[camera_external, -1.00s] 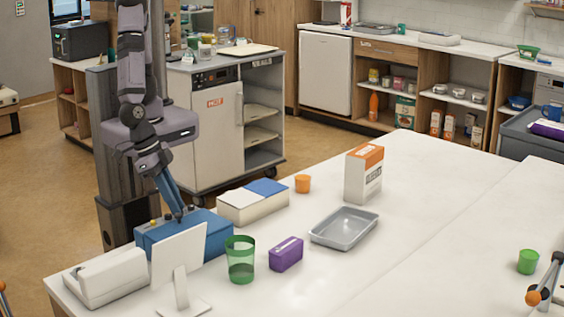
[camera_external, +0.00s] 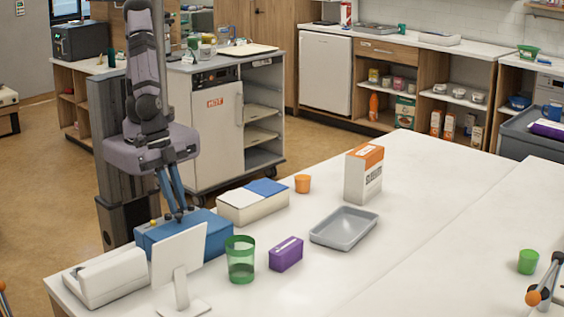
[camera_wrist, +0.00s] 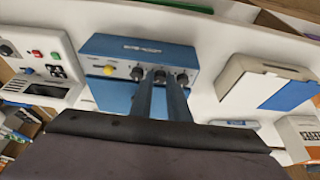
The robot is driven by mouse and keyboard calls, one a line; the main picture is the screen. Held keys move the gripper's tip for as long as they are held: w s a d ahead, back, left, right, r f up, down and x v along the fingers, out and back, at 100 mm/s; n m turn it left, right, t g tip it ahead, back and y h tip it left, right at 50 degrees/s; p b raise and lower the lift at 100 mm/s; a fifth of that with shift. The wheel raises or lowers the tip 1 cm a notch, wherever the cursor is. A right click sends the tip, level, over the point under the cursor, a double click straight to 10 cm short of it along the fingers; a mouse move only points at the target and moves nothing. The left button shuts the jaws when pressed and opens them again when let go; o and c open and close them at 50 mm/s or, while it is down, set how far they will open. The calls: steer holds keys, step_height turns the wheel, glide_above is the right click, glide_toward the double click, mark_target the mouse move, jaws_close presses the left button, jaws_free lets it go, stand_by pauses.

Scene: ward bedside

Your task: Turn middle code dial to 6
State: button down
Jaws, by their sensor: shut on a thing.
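The blue box (camera_external: 217,232) stands on the white table behind a white panel; it also shows in the wrist view (camera_wrist: 115,95). Its front carries a row of black dials and a yellow knob (camera_wrist: 109,70). The left dial (camera_wrist: 137,73) and right dial (camera_wrist: 183,79) show on either side of the middle dial (camera_wrist: 160,76). My gripper (camera_wrist: 160,81) reaches down to the row, shut on the middle dial with a finger at each side. In the external view my gripper (camera_external: 178,216) is at the box's top. The dial's numbers are too small to read.
A white panel on a stand (camera_external: 180,255) is in front of the box. A white device (camera_external: 110,277) is at its left, a white-and-blue box (camera_external: 252,207) behind right. A green cup (camera_external: 240,262) and purple box (camera_external: 286,254) stand nearby.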

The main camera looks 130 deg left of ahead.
steer(key=shift+m, duration=0.3)
stand_by(0.4)
steer(key=c, duration=2)
jaws_free()
steer(key=shift+r, duration=0.15)
steer(key=shift+r+b, duration=0.4)
steer(key=shift+b, duration=0.15)
steer(key=shift+s+r+b, duration=0.4)
steer(key=shift+r, duration=0.2)
steer(key=shift+p+v, duration=0.5)
steer(key=shift+v, duration=2)
